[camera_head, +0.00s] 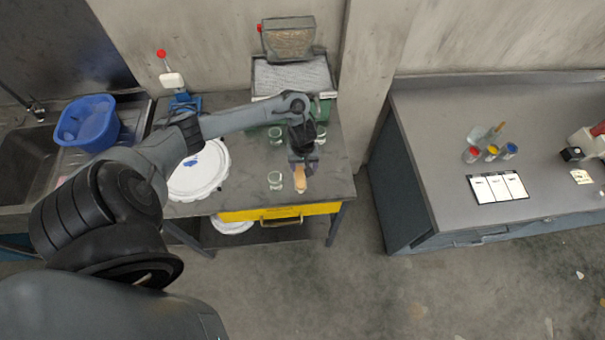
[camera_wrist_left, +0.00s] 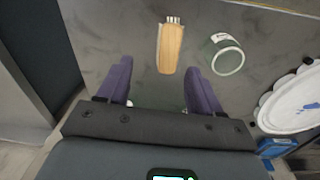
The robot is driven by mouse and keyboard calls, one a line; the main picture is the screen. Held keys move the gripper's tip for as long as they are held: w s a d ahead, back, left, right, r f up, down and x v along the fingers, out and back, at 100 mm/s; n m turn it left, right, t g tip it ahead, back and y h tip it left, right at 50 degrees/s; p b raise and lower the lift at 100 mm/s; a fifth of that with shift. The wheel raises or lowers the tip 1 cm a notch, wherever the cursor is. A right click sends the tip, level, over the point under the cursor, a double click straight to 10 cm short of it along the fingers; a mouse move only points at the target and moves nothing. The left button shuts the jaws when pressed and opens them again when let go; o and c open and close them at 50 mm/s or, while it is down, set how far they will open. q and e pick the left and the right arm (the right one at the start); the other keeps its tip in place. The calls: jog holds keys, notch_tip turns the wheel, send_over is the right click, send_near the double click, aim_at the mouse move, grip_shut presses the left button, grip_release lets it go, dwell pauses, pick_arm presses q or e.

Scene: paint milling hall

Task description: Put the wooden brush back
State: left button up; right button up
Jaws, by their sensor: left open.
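The wooden brush (camera_head: 300,181) lies on the grey bench near its front edge, above the yellow drawer. In the left wrist view the brush (camera_wrist_left: 170,48) shows its tan wooden handle, with a pale metal end pointing up the picture. My left gripper (camera_head: 304,162) is over the bench, just behind the brush in the head view. In the left wrist view its two purple fingers (camera_wrist_left: 158,68) are open with nothing held between them. The brush is just beyond the fingertips, roughly in line with the gap. My right gripper is not in view.
A glass jar (camera_head: 275,181) stands close beside the brush; it also shows in the wrist view (camera_wrist_left: 227,57). More glassware (camera_head: 275,134) stands behind. The right workbench (camera_head: 430,130) holds small paint pots.

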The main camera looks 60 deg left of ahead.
pick_arm(q)
jog(key=d+r+m+t, duration=0.1)
jog(key=d+m+t, duration=0.65)
jog(key=d, duration=1.45)
jog(key=s+r+m+g, duration=0.4)
jog(key=s+r+m, duration=0.2)
jog(key=s+r, duration=0.3)
jog(key=s, duration=0.4)
jog(key=shift+d+r+m, duration=0.3)
jog(key=shift+d+m, duration=0.05)
jog(key=shift+g, duration=0.25)
notch_tip(320, 180, up, 4)
jog(key=p, duration=0.4)
